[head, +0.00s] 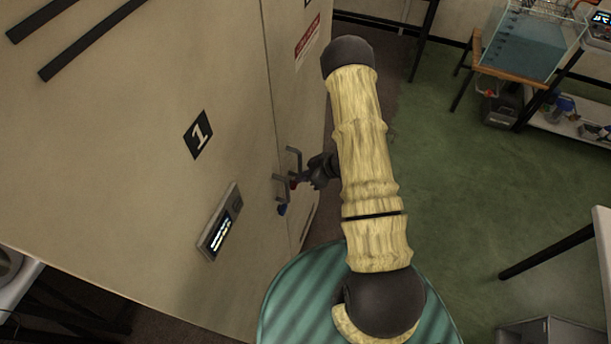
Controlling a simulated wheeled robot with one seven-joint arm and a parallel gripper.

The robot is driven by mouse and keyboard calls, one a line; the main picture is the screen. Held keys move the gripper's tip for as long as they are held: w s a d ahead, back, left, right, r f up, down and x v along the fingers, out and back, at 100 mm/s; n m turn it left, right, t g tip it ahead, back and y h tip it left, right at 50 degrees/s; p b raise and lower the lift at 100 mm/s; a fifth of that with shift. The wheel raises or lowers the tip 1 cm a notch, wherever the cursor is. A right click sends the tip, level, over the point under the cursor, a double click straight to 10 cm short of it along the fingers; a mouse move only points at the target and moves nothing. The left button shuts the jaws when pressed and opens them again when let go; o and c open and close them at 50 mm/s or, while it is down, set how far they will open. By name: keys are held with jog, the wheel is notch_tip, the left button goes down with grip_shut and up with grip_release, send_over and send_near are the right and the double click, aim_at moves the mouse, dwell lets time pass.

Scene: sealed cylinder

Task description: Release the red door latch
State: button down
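A large beige cabinet (150,170) fills the left side of the head view, with a vertical door seam near its right edge. Grey bracket-shaped door handles (293,158) stick out beside the seam. A small red part (294,184), which looks like the red latch, shows at the handles. My gripper (304,178) is dark and small in view, right at the red part. The fingertips overlap the red part and the handles, so I cannot tell whether they touch or grip it.
A control panel with a lit display (220,222) and a number 1 label (198,134) are on the cabinet front. Green floor (460,190) is open to the right. A water tank (525,40) stands on a wooden stand at the back right. A table edge (603,245) is at right.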

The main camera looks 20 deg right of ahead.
jog(key=shift+w+a, duration=0.2)
jog(key=shift+a, duration=0.05)
dwell(0.4)
jog(key=shift+s+a, duration=0.1)
jog(key=shift+g, duration=0.3)
